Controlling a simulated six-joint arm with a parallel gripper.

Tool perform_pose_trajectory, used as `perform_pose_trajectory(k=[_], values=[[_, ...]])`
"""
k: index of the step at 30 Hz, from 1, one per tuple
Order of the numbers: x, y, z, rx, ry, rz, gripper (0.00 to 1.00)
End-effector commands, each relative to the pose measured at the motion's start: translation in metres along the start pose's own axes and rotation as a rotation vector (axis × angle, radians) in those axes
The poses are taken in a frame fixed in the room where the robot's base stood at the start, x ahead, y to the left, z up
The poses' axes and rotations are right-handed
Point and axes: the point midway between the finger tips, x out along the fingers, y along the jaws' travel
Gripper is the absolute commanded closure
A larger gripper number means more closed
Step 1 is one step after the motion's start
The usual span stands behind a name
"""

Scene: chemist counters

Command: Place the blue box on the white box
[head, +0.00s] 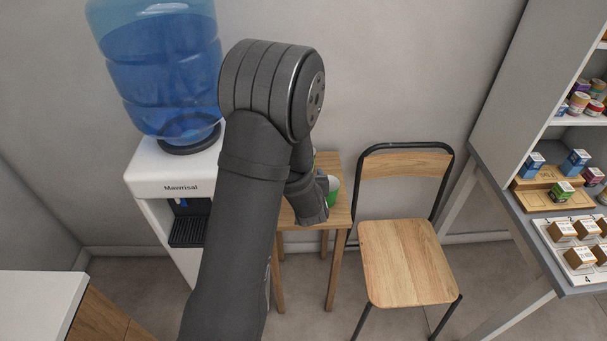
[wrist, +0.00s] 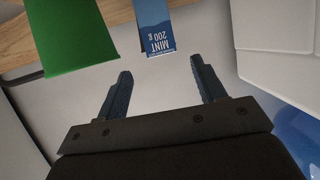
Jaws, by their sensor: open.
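The blue box (wrist: 155,28), marked MINT 200 g, shows upside down at the top of the wrist view, by the edge of the wooden stool. My gripper (wrist: 161,68) is open and empty, its two dark fingers spread apart. The box lies beyond the fingertips, roughly in line with the gap, and is not between them. In the head view my arm hides the blue box and my fingers. I cannot pick out the white box for certain in either view.
A green object (wrist: 66,36) stands left of the blue box; the wooden stool (head: 340,208) is under them. A white water dispenser (head: 150,172) with a blue bottle (head: 160,75) is close by on the left. A chair (head: 405,258) and shelves with small boxes (head: 575,162) are on the right.

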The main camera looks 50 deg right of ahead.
Motion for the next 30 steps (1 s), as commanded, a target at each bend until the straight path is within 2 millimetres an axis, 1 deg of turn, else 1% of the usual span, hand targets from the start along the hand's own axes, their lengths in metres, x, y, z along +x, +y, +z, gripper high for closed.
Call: perform_pose_trajectory(k=[1,3,11,15,19,22,28,29,30], values=[[0.01,-0.001,0.0,0.0,0.0,-0.001,0.36],[0.02,-0.001,0.0,0.0,0.0,-0.001,0.36],[0.039,-0.001,-0.001,0.0,0.001,0.0,0.36],[0.061,-0.003,-0.001,0.0,0.0,0.0,0.36],[0.077,-0.003,-0.002,0.0,0.0,0.001,0.36],[0.082,-0.003,-0.002,0.0,0.0,0.002,0.36],[0.083,-0.002,-0.002,0.0,0.0,0.002,0.36],[0.083,-0.002,-0.002,0.0,0.0,0.002,0.4],[0.083,-0.002,-0.002,0.0,0.0,0.002,0.48]])
